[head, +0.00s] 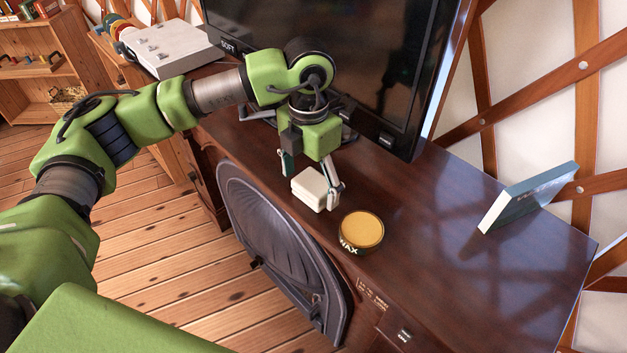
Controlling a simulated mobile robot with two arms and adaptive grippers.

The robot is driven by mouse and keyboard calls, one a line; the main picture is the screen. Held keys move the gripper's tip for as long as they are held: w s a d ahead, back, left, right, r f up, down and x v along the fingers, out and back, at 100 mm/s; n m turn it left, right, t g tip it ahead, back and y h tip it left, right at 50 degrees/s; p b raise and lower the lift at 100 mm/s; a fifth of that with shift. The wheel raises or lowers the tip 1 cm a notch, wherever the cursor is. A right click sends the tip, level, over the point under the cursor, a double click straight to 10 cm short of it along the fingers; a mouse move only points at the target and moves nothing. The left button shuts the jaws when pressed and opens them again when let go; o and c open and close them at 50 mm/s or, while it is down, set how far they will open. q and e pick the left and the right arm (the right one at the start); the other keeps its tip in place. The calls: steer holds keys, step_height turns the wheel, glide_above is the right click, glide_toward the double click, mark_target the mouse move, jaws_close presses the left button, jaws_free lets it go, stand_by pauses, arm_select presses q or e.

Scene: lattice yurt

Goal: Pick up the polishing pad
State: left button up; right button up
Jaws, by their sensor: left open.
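The polishing pad appears to be the small cream-white block (311,188) on the dark wooden cabinet top, near its front edge. My left gripper (309,189) is over it, pointing down, with its fingers open. One finger is at the right side of the block and the other is at its back left. I cannot tell whether either finger touches it. My right gripper is not in view.
A round wax tin (361,231) stands just right of the block. A large dark screen (350,60) stands behind my gripper. A pale blue book-like panel (528,196) stands at the right. The cabinet top (440,240) is clear between tin and panel.

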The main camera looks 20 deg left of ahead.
arm_select(q)
steer(key=shift+f, duration=0.95)
steer(key=c, duration=1.1)
steer(key=shift+r, duration=0.1)
steer(key=shift+w+r, duration=0.1)
steer(key=shift+r, duration=0.4)
steer(key=shift+s+d+r+b, duration=0.7)
steer(key=shift+s+r+b, duration=0.5)
steer(key=shift+s+r, duration=0.95)
steer(key=shift+s+d+r+b, duration=0.65)
steer(key=shift+s+r+b, duration=0.5)
steer(key=shift+s+r, duration=0.95)
steer(key=shift+s+d+r+b, duration=0.7)
steer(key=shift+s+r+b, duration=0.75)
steer(key=shift+s, duration=1.1)
steer(key=shift+o, duration=0.2)
steer(key=shift+r, duration=0.2)
